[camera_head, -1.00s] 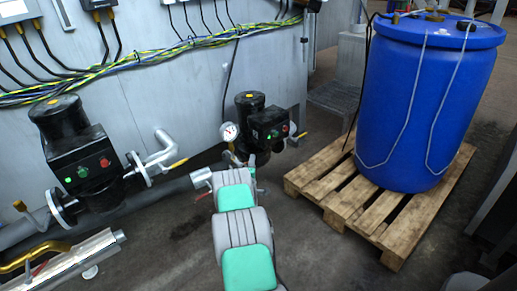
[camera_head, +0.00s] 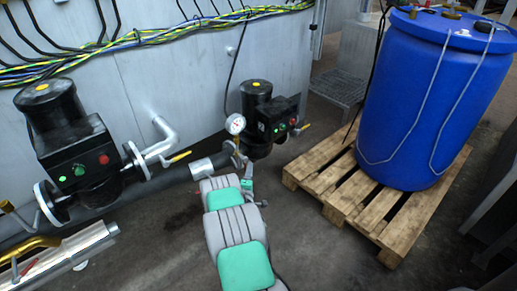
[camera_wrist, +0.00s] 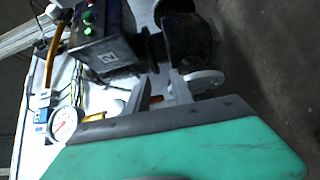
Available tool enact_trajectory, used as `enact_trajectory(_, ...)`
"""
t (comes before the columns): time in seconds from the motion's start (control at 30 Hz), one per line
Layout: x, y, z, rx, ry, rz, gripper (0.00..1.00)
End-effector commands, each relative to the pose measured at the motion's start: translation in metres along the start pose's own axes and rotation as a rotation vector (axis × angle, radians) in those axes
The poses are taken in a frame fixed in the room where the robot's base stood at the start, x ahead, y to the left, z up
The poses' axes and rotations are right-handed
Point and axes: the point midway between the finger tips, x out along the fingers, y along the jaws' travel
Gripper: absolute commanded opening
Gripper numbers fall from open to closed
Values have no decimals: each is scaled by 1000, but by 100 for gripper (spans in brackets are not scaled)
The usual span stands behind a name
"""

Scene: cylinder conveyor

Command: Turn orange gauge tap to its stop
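A round white pressure gauge (camera_head: 235,124) stands beside a black pump (camera_head: 257,97) at the wall. The gauge also shows at the left of the wrist view (camera_wrist: 63,125). A small orange piece (camera_wrist: 155,99) shows between my fingers in the wrist view; I cannot tell surely whether it is the gauge tap's handle or whether they touch it. My gripper (camera_wrist: 160,90) has its two grey fingers apart, near the gauge and pump. In the head view my arm covers much of the area below the gauge, and the tap there is not clear.
An orange-handled valve (camera_head: 180,157) is on the left pipe, and another (camera_head: 303,128) is right of the pump. A blue drum (camera_head: 425,105) stands on a wooden pallet (camera_head: 345,200) at right. A second pump (camera_head: 75,150) is at left. Bare floor lies between.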

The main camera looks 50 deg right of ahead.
Motion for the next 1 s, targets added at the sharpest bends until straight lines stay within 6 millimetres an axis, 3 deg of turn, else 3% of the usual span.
enact_trajectory(0.03,-7,2,-15,2,35,4,34)
enact_trajectory(0.33,-26,5,-7,1,25,8,34)
enact_trajectory(1.0,-29,6,-4,2,18,13,34)
